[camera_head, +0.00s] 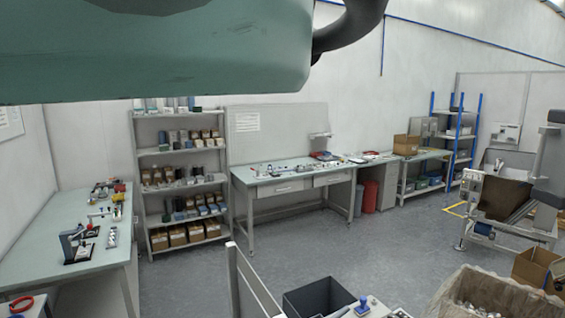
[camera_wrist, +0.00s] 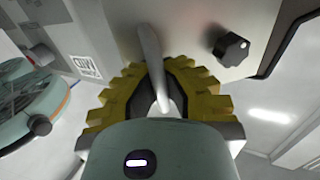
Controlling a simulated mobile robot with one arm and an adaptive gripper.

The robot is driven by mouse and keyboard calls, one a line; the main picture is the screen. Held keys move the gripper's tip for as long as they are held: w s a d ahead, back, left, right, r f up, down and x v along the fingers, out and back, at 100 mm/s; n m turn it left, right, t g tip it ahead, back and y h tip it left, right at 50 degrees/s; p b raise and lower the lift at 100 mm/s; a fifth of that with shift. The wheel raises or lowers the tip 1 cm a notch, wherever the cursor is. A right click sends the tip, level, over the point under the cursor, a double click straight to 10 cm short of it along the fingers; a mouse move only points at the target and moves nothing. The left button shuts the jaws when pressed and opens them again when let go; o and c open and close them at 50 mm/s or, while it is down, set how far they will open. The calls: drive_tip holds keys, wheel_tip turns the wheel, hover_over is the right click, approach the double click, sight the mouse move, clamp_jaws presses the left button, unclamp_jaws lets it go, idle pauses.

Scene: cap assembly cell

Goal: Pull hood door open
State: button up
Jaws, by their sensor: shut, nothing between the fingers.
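In the wrist view my gripper (camera_wrist: 163,80) has yellow toothed finger pads and faces a light grey machine panel (camera_wrist: 195,30). The pads curve in from both sides, and the gripper is shut with nothing in it. A slim grey bar (camera_wrist: 149,50), which looks like a handle, runs down from the panel towards the pads. Its lower end is close to them, and I cannot tell whether they touch. I cannot tell for sure which part is the hood door. The head view shows neither the hood door nor the gripper.
On the panel are a black knob (camera_wrist: 231,48) and a label (camera_wrist: 84,66). A green round-framed part (camera_wrist: 30,105) is at the left. The head view shows a shelf rack (camera_head: 183,180), a workbench (camera_head: 290,180), a dark bin (camera_head: 318,298), and free floor (camera_head: 390,235) between.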

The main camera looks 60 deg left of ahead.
drive_tip(key=o, duration=0.7)
drive_tip(key=shift+s+a, duration=0.1)
drive_tip(key=shift+s, duration=0.15)
drive_tip(key=v, duration=1.2)
drive_tip(key=shift+w, duration=0.15)
